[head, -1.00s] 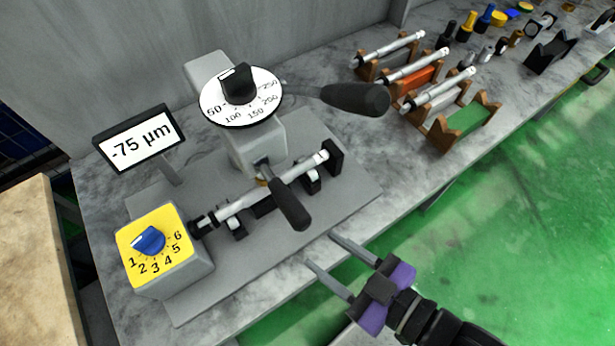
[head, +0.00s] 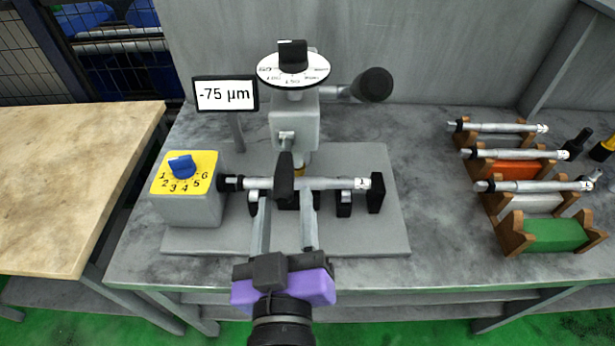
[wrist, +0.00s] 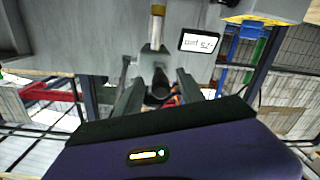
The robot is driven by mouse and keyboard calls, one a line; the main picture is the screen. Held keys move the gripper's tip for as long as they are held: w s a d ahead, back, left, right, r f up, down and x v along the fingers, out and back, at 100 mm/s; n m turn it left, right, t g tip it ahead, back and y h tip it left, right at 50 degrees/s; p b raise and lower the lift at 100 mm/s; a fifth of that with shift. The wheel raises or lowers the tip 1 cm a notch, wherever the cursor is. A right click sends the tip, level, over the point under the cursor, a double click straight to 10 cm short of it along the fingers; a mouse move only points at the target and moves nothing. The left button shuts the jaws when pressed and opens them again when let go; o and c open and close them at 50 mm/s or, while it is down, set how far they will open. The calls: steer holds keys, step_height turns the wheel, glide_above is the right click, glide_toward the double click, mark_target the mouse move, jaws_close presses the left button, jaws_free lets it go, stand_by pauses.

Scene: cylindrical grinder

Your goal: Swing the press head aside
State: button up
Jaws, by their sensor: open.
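The press head (head: 293,125) is a grey block with a round white dial and black knob (head: 292,58) on top. A lever with a black grip (head: 374,85) sticks out to its right. A second black handle (head: 284,178) points forward from its front, over the shaft (head: 333,184) lying in the fixture. My gripper (head: 283,197) is open in front of the head, its fingers reaching to either side of the front handle. In the wrist view, the handle's round black end (wrist: 160,92) shows between the fingertips (wrist: 157,85). I cannot tell whether they touch it.
A yellow-faced box with a blue knob (head: 180,167) stands left of the shaft. A display (head: 226,94) reads -75 µm. Racks with several shafts, including a green rack (head: 553,234), stand right. The bench between fixture and racks is clear. A wooden-topped table (head: 70,180) stands left.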

mark_target(285, 157)
steer(key=shift+a+r+m+h, duration=0.2)
steer(key=shift+r+m+h, duration=0.1)
steer(key=shift+r, duration=0.55)
steer(key=shift+w+d+p, duration=0.1)
steer(key=shift+w+p, duration=0.55)
steer(key=shift+w, duration=3.25)
jaws_close()
